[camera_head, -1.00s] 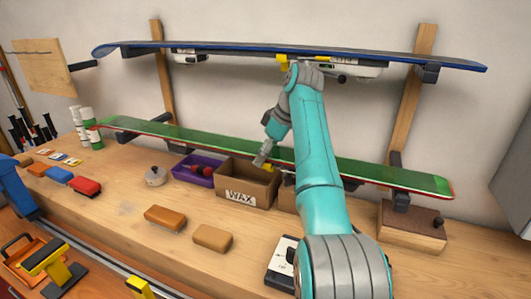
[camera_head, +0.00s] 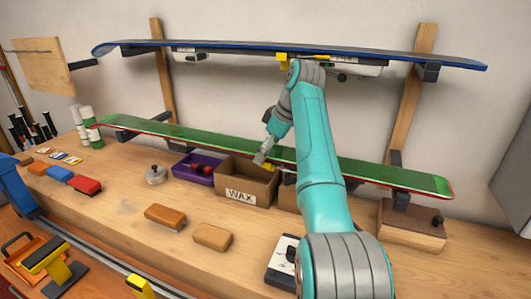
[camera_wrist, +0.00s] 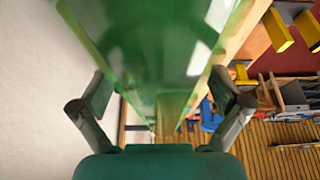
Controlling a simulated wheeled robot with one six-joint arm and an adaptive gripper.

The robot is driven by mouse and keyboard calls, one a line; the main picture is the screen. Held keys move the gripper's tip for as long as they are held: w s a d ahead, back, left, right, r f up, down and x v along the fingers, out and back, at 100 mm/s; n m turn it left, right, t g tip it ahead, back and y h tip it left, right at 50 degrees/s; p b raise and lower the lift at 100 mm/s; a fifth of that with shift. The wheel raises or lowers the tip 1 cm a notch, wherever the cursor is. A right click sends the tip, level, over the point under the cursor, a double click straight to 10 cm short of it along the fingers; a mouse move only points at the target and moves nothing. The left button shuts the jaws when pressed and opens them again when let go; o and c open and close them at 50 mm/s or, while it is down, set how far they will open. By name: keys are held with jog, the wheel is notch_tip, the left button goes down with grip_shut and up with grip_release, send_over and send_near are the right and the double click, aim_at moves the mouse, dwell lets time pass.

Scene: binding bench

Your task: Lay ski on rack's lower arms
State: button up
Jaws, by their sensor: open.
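A green ski (camera_head: 200,137) with a red edge lies lengthwise along the rack's lower arms, over the left lower arm (camera_head: 127,136) and the right lower arm (camera_head: 401,198). My gripper (camera_head: 263,157) is at the ski's middle, partly hidden in the head view. In the wrist view, my gripper (camera_wrist: 165,108) is open, one finger on each side of the green ski (camera_wrist: 155,50), with gaps showing beside it. A blue ski (camera_head: 220,49) lies on the rack's upper arms.
Below the ski, a WAX box (camera_head: 240,188), a purple tray (camera_head: 190,175) and a wooden block (camera_head: 408,228) stand on the bench (camera_head: 120,210). Orange blocks (camera_head: 165,215) lie nearer the front. The wall is close behind the ski.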

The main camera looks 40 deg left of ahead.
jog(key=v, duration=1.1)
jog(key=shift+r, duration=0.2)
